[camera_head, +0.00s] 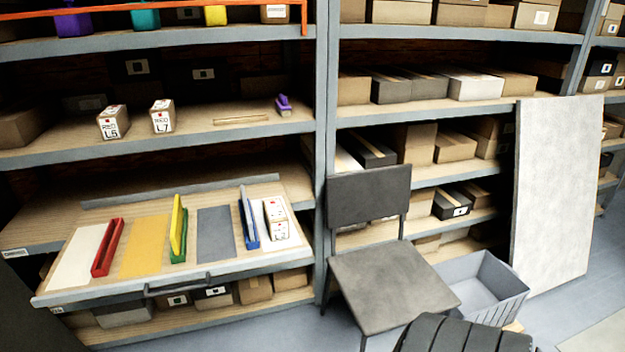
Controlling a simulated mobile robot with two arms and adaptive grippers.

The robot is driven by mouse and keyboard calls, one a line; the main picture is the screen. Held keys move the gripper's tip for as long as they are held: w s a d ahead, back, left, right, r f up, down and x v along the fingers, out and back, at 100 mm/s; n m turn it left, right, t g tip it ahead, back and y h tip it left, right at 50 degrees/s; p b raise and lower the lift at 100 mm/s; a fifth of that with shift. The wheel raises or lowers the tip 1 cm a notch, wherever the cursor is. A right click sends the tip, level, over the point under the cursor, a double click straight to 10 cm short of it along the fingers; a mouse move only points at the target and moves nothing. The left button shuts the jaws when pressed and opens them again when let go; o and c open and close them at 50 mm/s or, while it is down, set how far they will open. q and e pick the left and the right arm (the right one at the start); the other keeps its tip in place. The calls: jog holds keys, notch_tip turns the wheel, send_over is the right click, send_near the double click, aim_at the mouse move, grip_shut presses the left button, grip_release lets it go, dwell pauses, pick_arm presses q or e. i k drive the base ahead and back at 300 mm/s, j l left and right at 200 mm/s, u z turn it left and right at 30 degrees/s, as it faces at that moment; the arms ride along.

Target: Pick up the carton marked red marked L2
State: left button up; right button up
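Two small white-faced cartons stand on the middle shelf at the left. The left carton (113,122) appears to read RED L5, and the right carton (162,117) appears to read RED L7. Two more white-labelled cartons, a rear one (275,209) and a front one (281,233), are close together at the right end of the pull-out tray (140,278). Red marks show on them, but their print is too small to read, so I cannot tell which carton is L2.
The tray holds white, yellow and grey panels, a red bar (107,248), a yellow-green piece and a blue-white piece (249,217). A dark chair (385,285) stands right of the tray. A grey crate (480,290) and leaning pale board (555,190) are farther right.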

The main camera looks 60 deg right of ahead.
aim_at(276, 217)
jog(key=z, duration=1.5)
jog(key=j, duration=0.1)
jog(key=i+z, duration=0.05)
